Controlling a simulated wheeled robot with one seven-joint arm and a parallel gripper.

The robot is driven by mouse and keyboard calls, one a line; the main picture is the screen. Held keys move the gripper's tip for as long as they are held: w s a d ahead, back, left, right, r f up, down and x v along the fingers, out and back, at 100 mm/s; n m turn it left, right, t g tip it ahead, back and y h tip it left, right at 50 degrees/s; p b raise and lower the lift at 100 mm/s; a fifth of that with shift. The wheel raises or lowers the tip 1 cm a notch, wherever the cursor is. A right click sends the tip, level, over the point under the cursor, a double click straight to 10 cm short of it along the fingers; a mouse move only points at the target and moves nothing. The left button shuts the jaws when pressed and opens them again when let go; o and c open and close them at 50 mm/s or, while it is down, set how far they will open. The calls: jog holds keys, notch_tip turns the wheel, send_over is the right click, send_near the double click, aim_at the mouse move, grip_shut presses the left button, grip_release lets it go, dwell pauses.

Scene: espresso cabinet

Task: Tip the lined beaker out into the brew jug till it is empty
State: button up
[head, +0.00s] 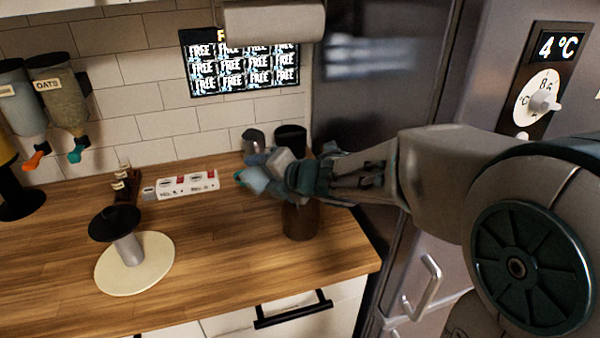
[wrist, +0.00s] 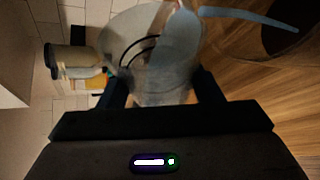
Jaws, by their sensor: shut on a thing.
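My gripper (wrist: 160,92) is shut on a clear beaker (wrist: 125,38) with dark curved lines. In the wrist view the beaker lies tilted, and pale blue-grey liquid (wrist: 185,45) shows in it. A blue-grey stream (wrist: 250,17) runs from its mouth to the dark round opening of the brew jug (wrist: 283,40). In the head view my gripper (head: 268,178) is over the counter, just above the brown jug (head: 300,222), which stands upright. My gripper hides the jug's rim there. How much liquid remains in the beaker is hard to tell.
A metal cup (head: 253,140) and a black container (head: 290,138) stand behind my gripper. A white labelled strip (head: 181,186) lies to its left. A dark-topped stand on a cream disc (head: 135,275) is at the front left. The wood between is clear. A fridge (head: 385,90) borders the right.

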jog(key=shift+d+r+m+y+p, duration=0.1)
jog(key=shift+r+m+y+p, duration=0.45)
jog(key=shift+p, duration=0.65)
dwell(0.4)
jog(key=shift+w+d+r+m+y+p, duration=0.4)
jog(key=shift+w+d+m+y+p, duration=0.2)
jog(key=shift+p, duration=0.2)
dwell(0.5)
jog(key=shift+d+r+m+y+p, duration=0.3)
jog(key=shift+r+m+p, duration=0.15)
jog(key=shift+m, duration=0.3)
dwell(0.8)
